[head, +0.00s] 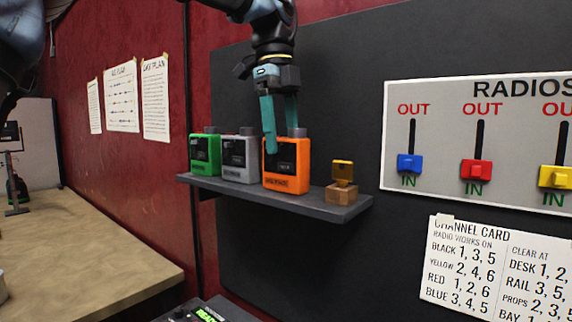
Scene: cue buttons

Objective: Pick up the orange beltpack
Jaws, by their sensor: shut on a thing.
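The orange beltpack (287,178) stands upright on the dark wall shelf (322,207), third from the left in its row. It has a dark display on its front and a grey knob on top. My gripper (281,135) reaches down from above with teal fingers. One finger overlaps the front left of the orange beltpack and the other is behind it near the knob. My gripper is shut on the orange beltpack. I cannot see any gap between the beltpack and the shelf.
A grey beltpack (238,160) and a green beltpack (204,156) stand close on the left. A small yellow piece on a wooden block (341,193) stands on the right. The radios panel (480,140) and channel card (490,265) are further right. A wooden table (80,250) is at lower left.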

